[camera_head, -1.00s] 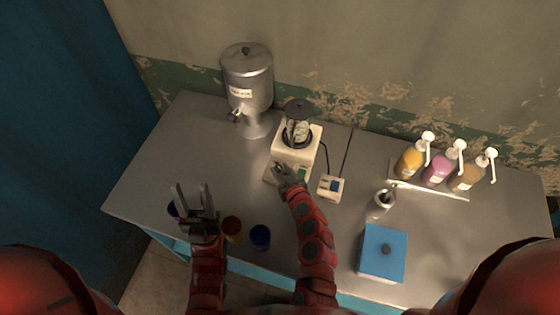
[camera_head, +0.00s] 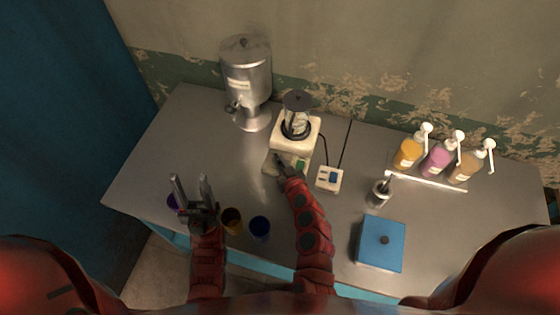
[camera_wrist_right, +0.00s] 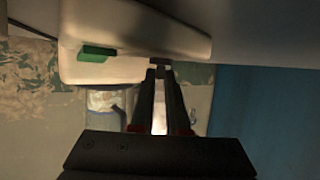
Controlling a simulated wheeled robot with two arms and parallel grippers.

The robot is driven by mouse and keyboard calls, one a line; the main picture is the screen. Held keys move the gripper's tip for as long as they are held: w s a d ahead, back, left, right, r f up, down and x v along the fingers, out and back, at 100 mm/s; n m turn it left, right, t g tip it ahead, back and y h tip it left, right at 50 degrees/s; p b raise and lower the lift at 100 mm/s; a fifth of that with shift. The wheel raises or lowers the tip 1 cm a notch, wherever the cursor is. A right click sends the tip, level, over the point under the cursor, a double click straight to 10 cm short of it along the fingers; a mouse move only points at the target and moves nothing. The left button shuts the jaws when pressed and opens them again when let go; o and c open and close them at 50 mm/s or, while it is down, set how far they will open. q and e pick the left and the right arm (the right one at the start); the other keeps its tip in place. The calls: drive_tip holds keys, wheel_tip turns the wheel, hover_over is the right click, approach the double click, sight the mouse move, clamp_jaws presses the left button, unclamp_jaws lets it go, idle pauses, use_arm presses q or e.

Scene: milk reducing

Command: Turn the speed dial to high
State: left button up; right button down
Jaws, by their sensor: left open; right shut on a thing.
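The blender (camera_head: 293,134) stands at the back middle of the table, with a cream base and a dark lid. Its base front (camera_wrist_right: 150,30) fills the top of the right wrist view, with a green switch (camera_wrist_right: 97,52) on it. My right gripper (camera_head: 281,160) is at the left of the base front. In the right wrist view its fingers (camera_wrist_right: 160,72) are shut on a small dark knob, the speed dial (camera_wrist_right: 160,62), mostly hidden between the fingertips. The dial's setting cannot be read. My left gripper (camera_head: 189,182) is open and empty above the table's front left.
A metal dispenser (camera_head: 246,80) stands left of the blender. A white power box (camera_head: 329,178) lies right of it. Purple, amber and blue cups (camera_head: 260,228) line the front edge. Pump bottles (camera_head: 438,157), a small metal cup (camera_head: 380,193) and a blue box (camera_head: 382,243) are on the right.

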drive_tip(key=shift+a+r+m+h+p, duration=0.1)
drive_tip(key=shift+r+m+h+p, duration=0.2)
drive_tip(key=shift+p, duration=0.25)
drive_tip(key=m+h+p, duration=0.1)
drive_tip(key=p, duration=0.1)
drive_tip(key=m+h+p, duration=0.1)
drive_tip(key=h+p, duration=0.1)
drive_tip(key=shift+a+m+t, duration=0.3)
drive_tip(key=shift+m+h, duration=0.4)
drive_tip(key=shift+h, duration=0.1)
drive_tip(key=shift+a+f+m+h+p, duration=0.1)
drive_tip(key=shift+f+m+h+p, duration=0.05)
drive_tip(key=shift+m+h+p, duration=0.25)
drive_tip(key=shift+a+f+m+h+b, duration=0.2)
drive_tip(key=shift+m+h+b, duration=0.1)
drive_tip(key=shift+m+h, duration=0.3)
drive_tip(key=shift+a+m+h+b, duration=0.15)
drive_tip(key=shift+m+h+b, duration=0.65)
drive_tip(key=shift+h, duration=0.3)
drive_tip(key=shift+g, duration=0.4)
drive_tip(key=c, duration=0.9)
unclamp_jaws()
